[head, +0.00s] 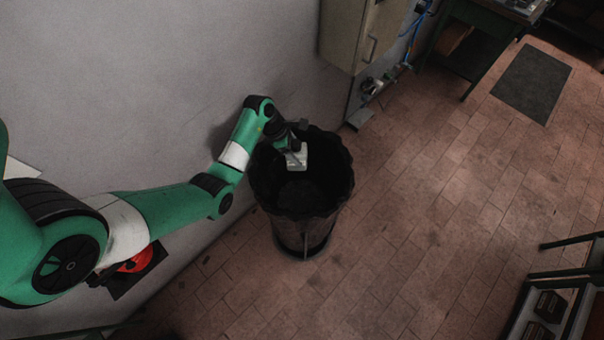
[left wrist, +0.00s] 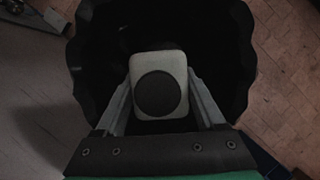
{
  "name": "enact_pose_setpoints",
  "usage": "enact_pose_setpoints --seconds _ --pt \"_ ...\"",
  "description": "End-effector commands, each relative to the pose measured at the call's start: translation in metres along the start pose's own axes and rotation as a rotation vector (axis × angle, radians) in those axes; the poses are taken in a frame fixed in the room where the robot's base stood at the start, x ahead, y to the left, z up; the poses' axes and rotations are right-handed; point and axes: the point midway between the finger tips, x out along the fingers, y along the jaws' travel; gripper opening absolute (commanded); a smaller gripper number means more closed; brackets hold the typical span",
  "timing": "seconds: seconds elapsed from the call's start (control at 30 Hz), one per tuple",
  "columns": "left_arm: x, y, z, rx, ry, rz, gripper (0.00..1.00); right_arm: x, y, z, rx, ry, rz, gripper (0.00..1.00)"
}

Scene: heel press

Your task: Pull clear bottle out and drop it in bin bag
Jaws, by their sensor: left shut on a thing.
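My left gripper (head: 296,150) is over the mouth of the black bin bag (head: 338,178), on its wall side. It is shut on a pale, boxy bottle (head: 298,160). In the left wrist view, the bottle (left wrist: 146,62) sits between the two fingers of the gripper (left wrist: 160,82), with a dark round disc on the end facing the camera. The bag's wavy rim (left wrist: 237,60) surrounds the bottle in that view, with dark interior behind it. I cannot tell how far down the bottle reaches. My right gripper is not in view.
The bag lines a round bin (head: 305,240) standing on the tiled floor near the grey wall (head: 180,70). A beige cabinet (head: 362,35) hangs behind it. A dark mat (head: 532,82) and shelving (head: 560,290) lie farther right. The floor right of the bin is clear.

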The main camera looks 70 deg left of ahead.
Motion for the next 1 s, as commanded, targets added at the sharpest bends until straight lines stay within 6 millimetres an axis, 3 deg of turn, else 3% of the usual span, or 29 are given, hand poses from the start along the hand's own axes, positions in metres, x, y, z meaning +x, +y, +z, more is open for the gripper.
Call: enact_pose_setpoints --seconds 0.13,0.17,0.3,0.53,0.67,1.0 --pt "-0.001 0.0 0.001 0.0 0.0 0.0 0.16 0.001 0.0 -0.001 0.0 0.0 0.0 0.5" --pt "-0.001 0.0 0.001 0.0 0.0 0.0 0.73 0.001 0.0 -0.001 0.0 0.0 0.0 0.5" --pt "-0.001 0.0 0.001 0.0 0.0 0.0 0.99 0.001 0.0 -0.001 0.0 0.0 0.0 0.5" --pt "-0.002 0.0 0.0 0.0 0.0 0.0 1.0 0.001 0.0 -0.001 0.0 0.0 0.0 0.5" --pt "-0.011 0.001 0.001 -0.001 -0.001 0.001 1.0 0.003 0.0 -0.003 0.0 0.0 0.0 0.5" --pt "-0.087 0.001 0.001 0.0 -0.002 0.004 1.0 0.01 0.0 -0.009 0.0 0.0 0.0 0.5"
